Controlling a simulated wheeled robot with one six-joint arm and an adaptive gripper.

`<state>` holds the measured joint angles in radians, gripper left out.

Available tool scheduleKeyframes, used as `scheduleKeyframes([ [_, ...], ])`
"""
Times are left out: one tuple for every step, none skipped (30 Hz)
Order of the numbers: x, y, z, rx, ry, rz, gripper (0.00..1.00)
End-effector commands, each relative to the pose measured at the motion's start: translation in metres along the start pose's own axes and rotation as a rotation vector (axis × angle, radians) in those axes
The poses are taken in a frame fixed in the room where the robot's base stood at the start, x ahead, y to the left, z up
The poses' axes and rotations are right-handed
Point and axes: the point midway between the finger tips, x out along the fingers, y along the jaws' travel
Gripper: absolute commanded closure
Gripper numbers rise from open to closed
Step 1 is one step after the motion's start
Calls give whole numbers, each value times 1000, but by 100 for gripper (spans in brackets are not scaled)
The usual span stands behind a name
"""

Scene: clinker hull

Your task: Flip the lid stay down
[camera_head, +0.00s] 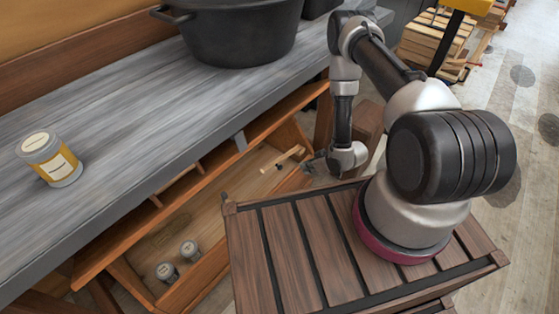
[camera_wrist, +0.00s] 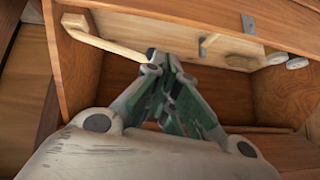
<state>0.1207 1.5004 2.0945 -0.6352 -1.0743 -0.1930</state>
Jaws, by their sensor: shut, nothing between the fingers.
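The lid stay looks like a pale wooden bar (camera_head: 283,160) at the right end of the open wooden box (camera_head: 215,222) under the bench. In the wrist view the bar (camera_wrist: 104,41) runs from a block at upper left down toward my fingertips. My gripper (camera_head: 311,166) is at the box's right end, beside the bar. In the wrist view my gripper (camera_wrist: 160,62) is shut and empty, its tips close to the bar's lower end. Whether they touch it cannot be told, as the fingers cover that end.
Two small tins (camera_head: 178,260) stand inside the box at its left. The grey bench (camera_head: 150,110) overhangs it, with a labelled jar (camera_head: 50,160) and a black pot (camera_head: 235,35) on top. A grey bracket (camera_wrist: 248,22) sits on the upper board.

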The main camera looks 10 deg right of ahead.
Motion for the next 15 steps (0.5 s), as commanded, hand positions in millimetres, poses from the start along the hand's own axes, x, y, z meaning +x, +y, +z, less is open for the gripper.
scheduleKeyframes([
  [1,1,-16,-15,67,3,100],
  [1,2,-25,-23,104,5,100],
  [0,2,-35,-30,145,8,100],
  [-1,3,-41,-35,170,11,100],
  [-2,3,-46,-38,188,14,100],
  [-2,4,-50,-42,206,18,100],
  [-1,4,-52,-45,213,20,100],
  [1,5,-54,-47,219,21,100],
  [4,5,-54,-51,219,22,100],
  [7,5,-55,-52,217,22,100],
  [11,5,-55,-51,216,22,100],
  [17,5,-57,-53,217,22,100],
  [22,4,-58,-54,217,21,100],
  [28,5,-59,-53,217,21,100],
  [36,5,-61,-53,216,21,100],
])
